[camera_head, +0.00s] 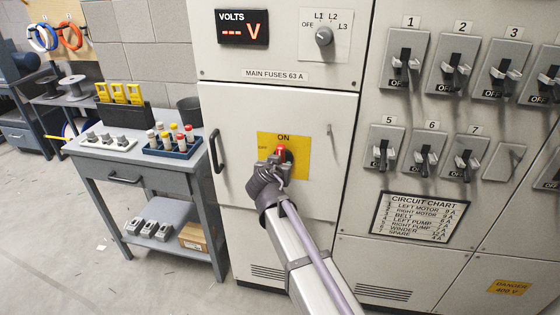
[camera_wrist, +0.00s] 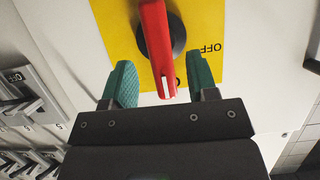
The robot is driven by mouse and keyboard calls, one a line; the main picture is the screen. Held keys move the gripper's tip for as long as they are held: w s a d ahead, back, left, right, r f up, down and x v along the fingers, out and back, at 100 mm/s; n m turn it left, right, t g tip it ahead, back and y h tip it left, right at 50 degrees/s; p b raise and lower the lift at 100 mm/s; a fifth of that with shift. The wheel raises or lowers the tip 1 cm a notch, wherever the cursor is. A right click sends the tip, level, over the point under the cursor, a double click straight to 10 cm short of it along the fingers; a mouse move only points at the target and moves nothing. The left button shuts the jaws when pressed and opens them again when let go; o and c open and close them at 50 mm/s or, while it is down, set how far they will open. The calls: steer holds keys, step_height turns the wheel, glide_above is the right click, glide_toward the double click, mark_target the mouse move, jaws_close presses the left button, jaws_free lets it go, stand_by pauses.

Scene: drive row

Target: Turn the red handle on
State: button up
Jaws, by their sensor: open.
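The red handle (camera_head: 282,151) is on a yellow plate (camera_head: 302,165) on the grey cabinet door, with ON printed above and OFF at its left. In the wrist view, the handle (camera_wrist: 156,45) sits on a black round base (camera_wrist: 178,36). Its white-marked end points down in the picture, beside a partly hidden letter; OFF shows upside down at right. My gripper (camera_head: 275,170) is in front of the plate. In the wrist view, its green fingertips (camera_wrist: 161,82) are apart on either side of the handle's marked end, with gaps visible. Contact is not visible.
A voltmeter (camera_head: 243,27) above shows dashes. A selector knob (camera_head: 324,37) is at its right. Several breaker switches (camera_head: 455,65) fill the right panel. The door has a black pull handle (camera_head: 217,150). A grey bench (camera_head: 145,170) with fuses stands left.

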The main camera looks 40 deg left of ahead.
steer(key=p+v, duration=0.1)
steer(key=v, duration=0.5)
steer(key=shift+p, duration=0.3)
steer(key=shift+s+r, duration=0.1)
steer(key=d+f+n+g+h, duration=0.1)
steer(key=d+f+g+h, duration=0.25)
steer(key=d, duration=0.75)
steer(key=d+f+n+g+h, duration=0.1)
steer(key=d+f+g+h, duration=0.25)
steer(key=d, duration=0.85)
steer(key=s+d+f+m+g+y+p, duration=0.1)
steer(key=d+m+g, duration=0.4)
steer(key=d, duration=3.2)
steer(key=shift+s+f+m+p, duration=0.35)
steer(key=shift+s+f+m, duration=0.15)
steer(key=shift+m, duration=0.5)
